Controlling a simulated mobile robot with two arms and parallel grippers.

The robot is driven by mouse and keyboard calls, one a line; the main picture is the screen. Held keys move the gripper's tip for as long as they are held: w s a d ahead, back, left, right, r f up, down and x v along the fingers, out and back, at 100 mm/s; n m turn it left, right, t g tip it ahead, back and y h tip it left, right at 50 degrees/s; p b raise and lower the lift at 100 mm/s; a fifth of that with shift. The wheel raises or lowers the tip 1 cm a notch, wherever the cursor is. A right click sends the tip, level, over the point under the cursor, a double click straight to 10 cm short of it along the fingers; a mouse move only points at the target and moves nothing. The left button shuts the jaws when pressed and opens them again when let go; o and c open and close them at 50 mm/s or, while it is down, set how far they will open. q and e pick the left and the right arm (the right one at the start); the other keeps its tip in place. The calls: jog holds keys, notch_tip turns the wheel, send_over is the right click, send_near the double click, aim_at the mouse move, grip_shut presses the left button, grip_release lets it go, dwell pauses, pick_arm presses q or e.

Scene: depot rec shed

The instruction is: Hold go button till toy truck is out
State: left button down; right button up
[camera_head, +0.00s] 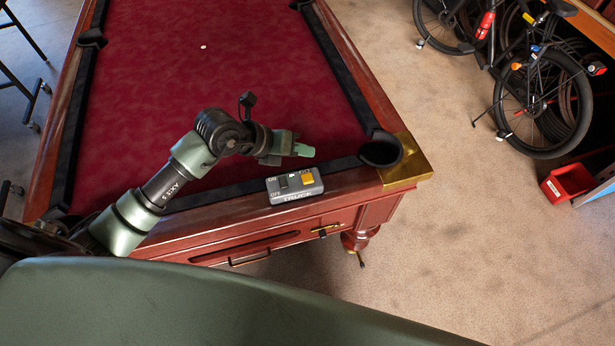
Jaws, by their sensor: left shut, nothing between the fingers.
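A grey control box (292,196) marked TRUCK sits on the wooden front rail of the pool table, near its right corner. It has a dark ON/OFF switch (284,182) on the left and a yellow go button (308,179) on the right. My left gripper (304,151) is shut and empty, over the red cloth just behind the box, and appears apart from the button in the picture. Its exact height above the table is hard to tell. The toy truck does not show in this view. My right gripper is not in view.
The pool table's red cloth (250,85) is mostly clear, with a small white spot (203,47) far back. A dark corner pocket (380,152) lies right of the box. Bicycles (540,100) and a red bin (567,184) stand at right; the floor (450,240) between is open.

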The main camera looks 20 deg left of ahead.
pick_arm(q)
jog(key=b, duration=0.6)
send_over(304, 179)
notch_tip(304, 179, down, 7)
jog(key=shift+f, duration=0.6)
jog(key=shift+f, duration=0.1)
dwell(1.1)
jog(key=shift+f+b, duration=0.35)
